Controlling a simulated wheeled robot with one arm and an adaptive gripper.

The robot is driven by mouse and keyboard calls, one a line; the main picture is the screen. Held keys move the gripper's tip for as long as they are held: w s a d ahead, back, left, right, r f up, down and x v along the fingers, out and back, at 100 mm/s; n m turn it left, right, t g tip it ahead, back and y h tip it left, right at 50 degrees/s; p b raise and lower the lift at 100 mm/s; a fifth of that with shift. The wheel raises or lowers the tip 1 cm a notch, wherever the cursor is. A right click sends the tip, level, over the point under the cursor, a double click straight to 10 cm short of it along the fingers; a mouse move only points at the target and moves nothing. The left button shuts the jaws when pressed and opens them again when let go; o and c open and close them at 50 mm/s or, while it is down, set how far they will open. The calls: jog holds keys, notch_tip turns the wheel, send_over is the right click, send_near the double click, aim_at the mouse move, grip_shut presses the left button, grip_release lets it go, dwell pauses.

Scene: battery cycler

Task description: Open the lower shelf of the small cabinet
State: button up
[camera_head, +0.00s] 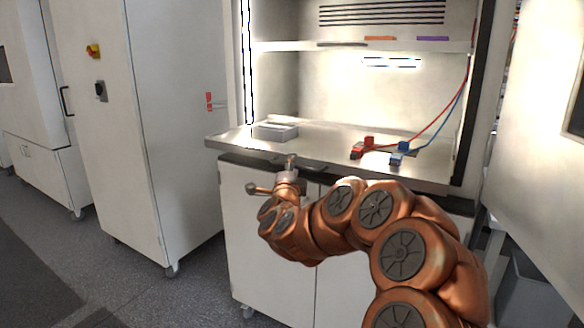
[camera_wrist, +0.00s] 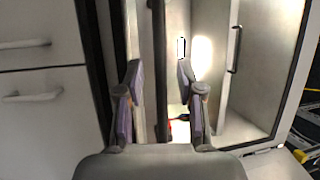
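My gripper (camera_head: 289,165) is raised in front of the workbench edge in the head view, with nothing in it. In the wrist view its two fingers (camera_wrist: 160,82) stand apart, with a clear gap between them. At the left of the wrist view are white fronts, one above the other, with an upper handle (camera_wrist: 25,44) and a lower handle (camera_wrist: 31,96); both fronts look shut. They lie to the left of my fingers, not touching them. I cannot tell for certain whether they belong to the small cabinet. My arm hides part of the base cabinet (camera_head: 262,235) under the bench.
The worktop (camera_head: 330,150) holds a grey tray (camera_head: 275,132) and red and blue connectors (camera_head: 370,146) with cables. A tall white cabinet (camera_head: 165,130) stands left. A panel with a black handle (camera_wrist: 235,50) is right of my fingers. Grey floor (camera_head: 130,290) is free at front left.

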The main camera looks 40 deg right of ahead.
jog(key=v, duration=0.7)
dwell(0.6)
